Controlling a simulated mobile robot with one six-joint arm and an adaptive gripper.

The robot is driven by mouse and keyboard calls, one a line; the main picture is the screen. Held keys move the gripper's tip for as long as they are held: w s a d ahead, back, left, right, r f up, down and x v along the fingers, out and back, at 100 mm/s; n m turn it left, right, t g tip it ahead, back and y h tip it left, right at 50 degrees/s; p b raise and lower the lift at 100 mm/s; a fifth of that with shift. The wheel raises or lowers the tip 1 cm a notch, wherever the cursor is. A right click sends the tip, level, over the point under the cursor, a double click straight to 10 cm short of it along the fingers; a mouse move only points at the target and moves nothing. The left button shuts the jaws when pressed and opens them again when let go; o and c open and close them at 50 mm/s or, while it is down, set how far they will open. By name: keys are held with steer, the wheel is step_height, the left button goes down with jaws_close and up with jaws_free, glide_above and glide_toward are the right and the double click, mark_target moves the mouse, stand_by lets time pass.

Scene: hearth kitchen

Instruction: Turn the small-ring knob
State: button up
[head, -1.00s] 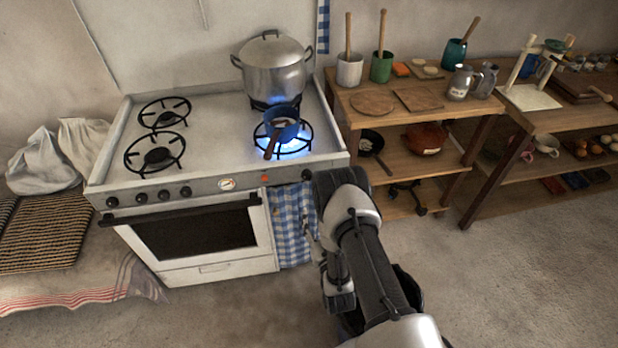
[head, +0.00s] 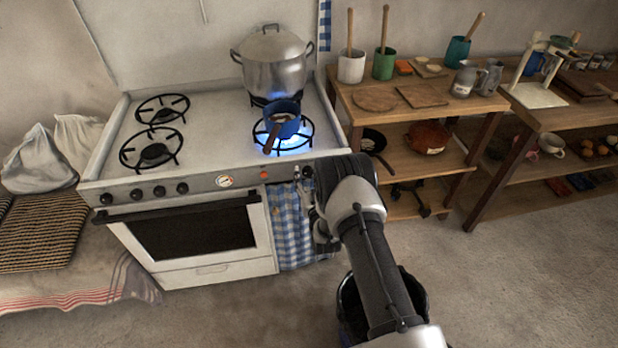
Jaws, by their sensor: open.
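The white stove (head: 225,110) has a front panel with several dark knobs at its left (head: 159,191), a round gauge (head: 224,181) and a red-orange button (head: 264,175). At the panel's right end a dark knob (head: 307,172) shows just beside my gripper; I cannot tell which knob is the small-ring one. My gripper (head: 308,197) is open in front of the panel's right end, close to that knob. My arm partly hides this corner, and I cannot tell whether the fingers touch the knob.
A blue pan (head: 282,120) sits over a blue flame at the front right burner. A large lidded pot (head: 272,62) stands on the lit back right burner. A checked towel (head: 290,225) hangs below the panel. A wooden shelf (head: 425,150) stands close at right.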

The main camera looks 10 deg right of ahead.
steer(key=shift+c, duration=0.3)
steer(key=c, duration=1)
steer(key=n, duration=1.3)
steer(key=shift+f+n, duration=0.1)
steer(key=shift+n, duration=0.2)
stand_by(0.3)
steer(key=o, duration=1.1)
steer(key=shift+c, duration=0.2)
